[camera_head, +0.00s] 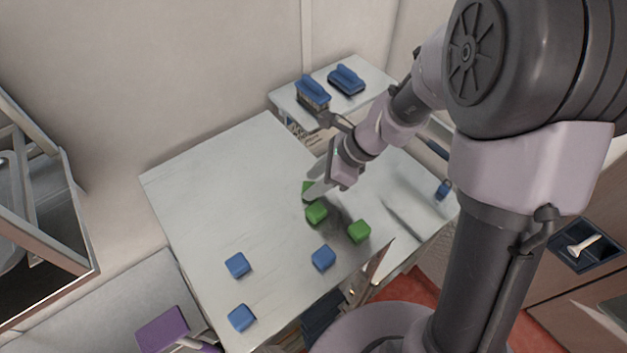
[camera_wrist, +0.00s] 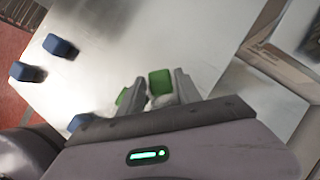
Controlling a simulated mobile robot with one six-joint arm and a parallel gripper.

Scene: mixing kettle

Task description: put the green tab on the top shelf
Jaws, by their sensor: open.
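Three small green tabs sit on the grey metal table (camera_head: 215,190). One tab (camera_head: 308,187) is partly hidden by my gripper (camera_head: 320,186), a second (camera_head: 316,212) is just in front of it, and a third (camera_head: 359,231) is to the right. In the wrist view my gripper (camera_wrist: 162,86) is open, with one green tab (camera_wrist: 160,80) showing between its fingertips. Another green tab (camera_wrist: 121,96) is just outside the left finger. I cannot tell whether the fingers touch a tab. A raised shelf (camera_head: 374,78) stands at the back of the table.
Two blue brushes (camera_head: 312,90) (camera_head: 346,79) occupy the raised shelf. Blue blocks (camera_head: 237,264) (camera_head: 323,257) (camera_head: 242,317) lie near the front, and another blue piece (camera_head: 444,188) lies at the right. The table's left and back area is clear. A wall runs behind.

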